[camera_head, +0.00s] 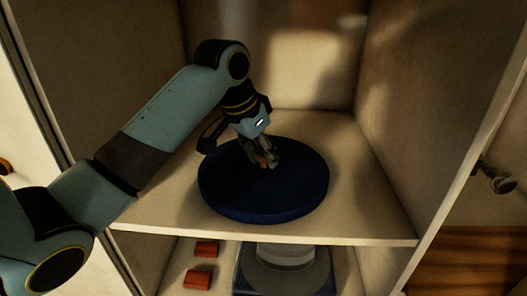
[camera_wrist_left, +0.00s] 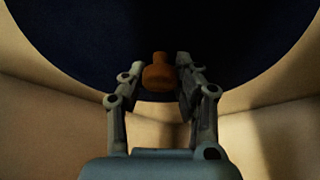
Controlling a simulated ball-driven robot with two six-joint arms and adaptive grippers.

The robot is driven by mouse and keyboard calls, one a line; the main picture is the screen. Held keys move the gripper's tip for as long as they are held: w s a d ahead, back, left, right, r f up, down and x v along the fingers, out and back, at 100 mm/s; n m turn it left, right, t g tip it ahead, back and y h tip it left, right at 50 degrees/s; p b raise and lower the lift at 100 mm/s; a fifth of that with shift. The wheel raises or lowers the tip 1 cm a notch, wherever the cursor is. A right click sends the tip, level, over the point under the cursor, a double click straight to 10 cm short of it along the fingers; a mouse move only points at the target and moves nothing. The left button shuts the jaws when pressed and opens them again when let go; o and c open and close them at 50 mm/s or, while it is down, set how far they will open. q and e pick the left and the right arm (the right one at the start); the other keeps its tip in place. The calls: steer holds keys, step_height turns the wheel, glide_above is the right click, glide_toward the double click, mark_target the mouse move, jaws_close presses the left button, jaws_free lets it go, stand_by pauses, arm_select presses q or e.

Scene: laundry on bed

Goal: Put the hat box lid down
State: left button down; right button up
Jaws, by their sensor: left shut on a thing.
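The hat box lid (camera_head: 300,190) is a dark blue round disc on or just above the upper cabinet shelf; I cannot tell whether it touches. An orange-brown knob (camera_wrist_left: 158,76) stands at its middle. My left gripper (camera_head: 264,162) reaches down from above and is shut on the knob. In the left wrist view the two fingers (camera_wrist_left: 158,84) are on either side of the knob, and the dark underside or top of the lid (camera_wrist_left: 80,40) fills the upper part. My right gripper is not in view.
The shelf (camera_head: 365,205) has bare room to the right of the lid and side walls close by. Below it are two red blocks (camera_head: 206,249) and a grey round thing (camera_head: 285,262) on a dark base. A door handle (camera_head: 497,180) shows at right.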

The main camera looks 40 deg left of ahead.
arm_select(q)
steer(key=c, duration=1.3)
jaws_free()
steer(key=shift+f, duration=0.1)
steer(key=o, duration=0.3)
steer(key=shift+o, duration=0.2)
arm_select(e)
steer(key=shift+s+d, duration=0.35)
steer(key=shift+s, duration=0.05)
arm_select(q)
steer(key=b+v, duration=0.2)
steer(key=v, duration=1)
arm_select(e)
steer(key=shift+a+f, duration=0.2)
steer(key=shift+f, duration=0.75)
arm_select(q)
steer(key=shift+s, duration=0.1)
